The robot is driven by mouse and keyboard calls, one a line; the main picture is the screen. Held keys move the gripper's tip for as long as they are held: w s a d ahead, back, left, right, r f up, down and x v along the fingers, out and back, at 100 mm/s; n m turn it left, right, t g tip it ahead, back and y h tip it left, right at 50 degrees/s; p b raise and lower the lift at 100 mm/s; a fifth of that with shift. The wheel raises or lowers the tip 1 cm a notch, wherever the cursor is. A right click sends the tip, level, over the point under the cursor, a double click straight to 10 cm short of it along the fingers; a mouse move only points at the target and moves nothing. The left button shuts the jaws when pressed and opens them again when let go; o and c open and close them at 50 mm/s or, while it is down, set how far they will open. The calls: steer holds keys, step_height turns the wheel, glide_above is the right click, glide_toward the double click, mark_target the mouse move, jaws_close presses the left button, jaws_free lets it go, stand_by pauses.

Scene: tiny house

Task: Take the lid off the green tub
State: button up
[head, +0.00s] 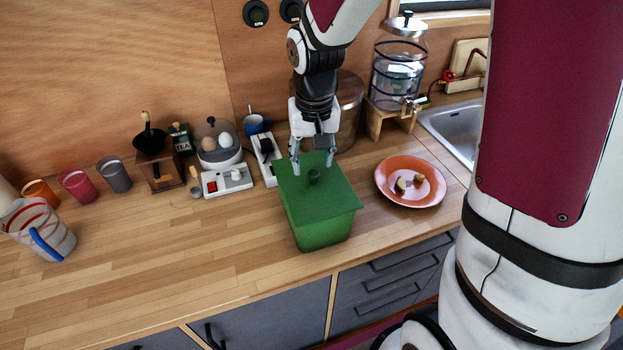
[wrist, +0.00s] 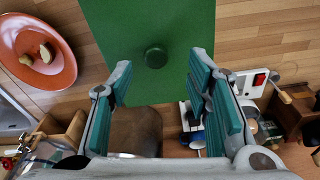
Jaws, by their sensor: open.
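The green tub (head: 322,232) stands upright on the wooden counter near its front edge. Its flat green lid (head: 296,192) sits on top, with a round green knob (head: 314,175) in the middle. In the wrist view the lid (wrist: 180,20) fills the upper middle, and the knob (wrist: 155,56) lies just beyond the fingertips, roughly between their lines. My gripper (head: 313,170) is open and empty above the back part of the lid, fingers pointing down. Its teal-padded fingers (wrist: 158,85) are wide apart in the wrist view. I cannot tell the exact height gap to the knob.
An orange plate (head: 429,199) with food pieces lies close right of the tub. A power strip (head: 265,160), a white switch box (head: 228,180) and an egg cooker (head: 218,153) stand to the left. A metal pot (head: 349,110) stands behind.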

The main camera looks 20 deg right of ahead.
mark_target(314, 173)
steer(key=shift+w+d+f+p, duration=0.15)
steer(key=shift+f+p, duration=0.1)
steer(key=shift+f, duration=1)
steer(key=shift+w+d+f+p, duration=0.1)
steer(key=shift+f+p, duration=0.1)
steer(key=shift+f, duration=1.05)
jaws_close()
